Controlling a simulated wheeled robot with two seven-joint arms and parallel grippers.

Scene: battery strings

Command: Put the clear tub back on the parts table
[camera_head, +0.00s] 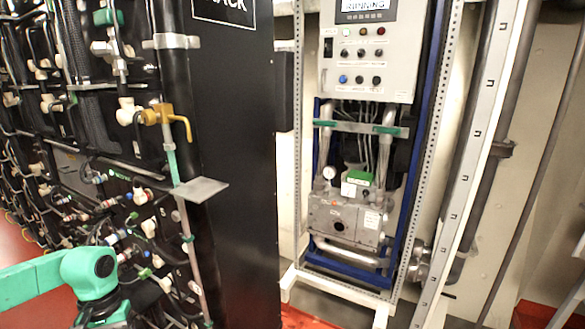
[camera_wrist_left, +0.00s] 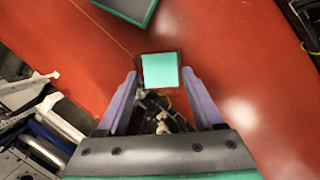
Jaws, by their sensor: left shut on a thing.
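My left gripper (camera_wrist_left: 160,78) shows in the left wrist view, its two purple fingers closed on a small box-like thing (camera_wrist_left: 161,70). That thing has a flat teal face and dark edges, and sits between the fingertips. I cannot tell from its look whether it is the clear tub. Small dark and whitish parts show between the fingers below it. In the head view only my green left arm shows at the lower left. I make out no parts table in either view. My right gripper is not in view.
In the head view a rack with hoses and fittings (camera_head: 126,113) fills the left, beside a black panel (camera_head: 225,150). A brass valve (camera_head: 165,115) and a grey plate (camera_head: 200,189) stick out. A control cabinet (camera_head: 365,60) stands behind. Red floor (camera_wrist_left: 235,75) lies below.

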